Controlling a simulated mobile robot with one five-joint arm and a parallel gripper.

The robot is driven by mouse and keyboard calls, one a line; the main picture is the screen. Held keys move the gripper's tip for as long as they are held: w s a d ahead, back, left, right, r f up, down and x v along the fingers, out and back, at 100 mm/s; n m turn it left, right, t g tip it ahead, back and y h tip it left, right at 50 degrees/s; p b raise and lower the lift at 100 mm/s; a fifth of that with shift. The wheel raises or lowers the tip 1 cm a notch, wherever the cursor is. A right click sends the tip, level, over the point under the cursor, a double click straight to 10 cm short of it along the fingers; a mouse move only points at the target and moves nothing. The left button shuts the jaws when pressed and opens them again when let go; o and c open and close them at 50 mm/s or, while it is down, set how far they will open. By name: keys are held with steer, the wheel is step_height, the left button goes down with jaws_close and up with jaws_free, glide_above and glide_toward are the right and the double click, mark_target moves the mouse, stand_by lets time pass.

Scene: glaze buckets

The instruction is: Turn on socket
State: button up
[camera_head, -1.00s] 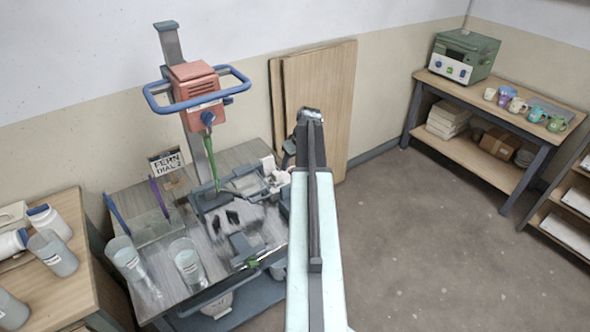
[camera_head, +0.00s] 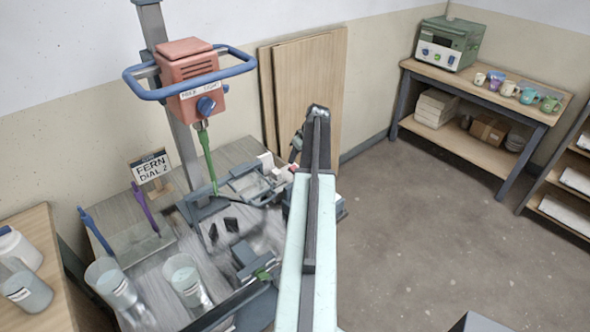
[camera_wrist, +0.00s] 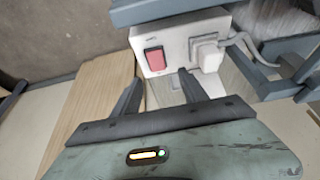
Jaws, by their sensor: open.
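The white socket (camera_wrist: 180,42) is close in front of my gripper in the wrist view. Its red rocker switch (camera_wrist: 155,59) is on the left part of its face. A white plug (camera_wrist: 209,55) with a grey cord sits in its right part. My gripper (camera_wrist: 160,82) is open and empty, its two dark fingers pointing at the socket's lower edge, just below the switch. Whether a fingertip touches it, I cannot tell. In the head view a small white block, likely the socket (camera_head: 267,162), shows at the bench's back right, partly behind my arm.
A red mixer (camera_head: 190,80) with a blue handle stands over the grey bench. Clear buckets (camera_head: 185,280), a "FERN DIAL 2" sign (camera_head: 150,167) and clamp parts crowd the bench. Wooden boards (camera_head: 305,90) lean on the wall behind. Floor to the right is free.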

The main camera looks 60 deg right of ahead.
mark_target(294, 168)
steer(key=shift+d+f+b, duration=0.1)
steer(key=shift+f+b, duration=0.3)
steer(key=shift+b, duration=0.05)
steer(key=b+x, duration=0.6)
steer(key=x, duration=0.1)
steer(key=shift+s+d, duration=0.15)
steer(key=shift+r, duration=0.1)
